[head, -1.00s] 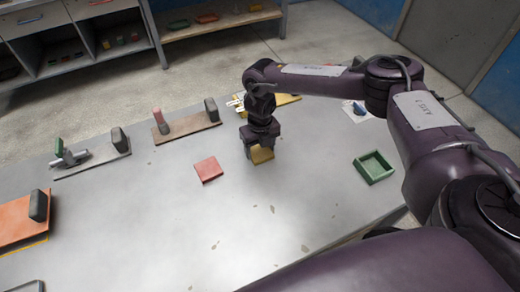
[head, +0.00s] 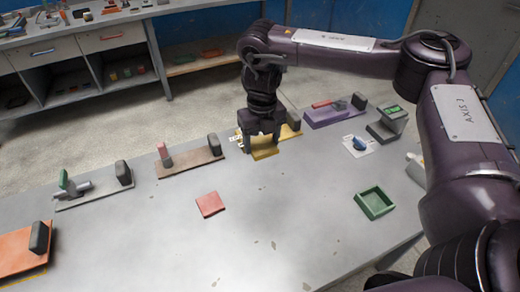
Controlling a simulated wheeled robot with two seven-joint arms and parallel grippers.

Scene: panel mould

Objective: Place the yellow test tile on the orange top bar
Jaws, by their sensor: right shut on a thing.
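My right gripper (head: 264,143) points down over the back part of the grey table. It is shut on the yellow test tile (head: 265,154), whose front face shows below the fingers. The tile is close in front of a yellow board with a dark block; whether they touch I cannot tell. An orange slab (head: 14,252), the only large orange piece on the table, lies at the left edge, partly cut off. It has a dark upright block (head: 40,238) on it and a yellow line along its front edge. My left gripper is out of view.
A red tile (head: 210,204) and a green tray (head: 375,203) lie on the table (head: 150,240). Brown (head: 190,160), grey (head: 90,192) and purple (head: 330,114) boards with upright blocks line the back edge. The front middle is clear.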

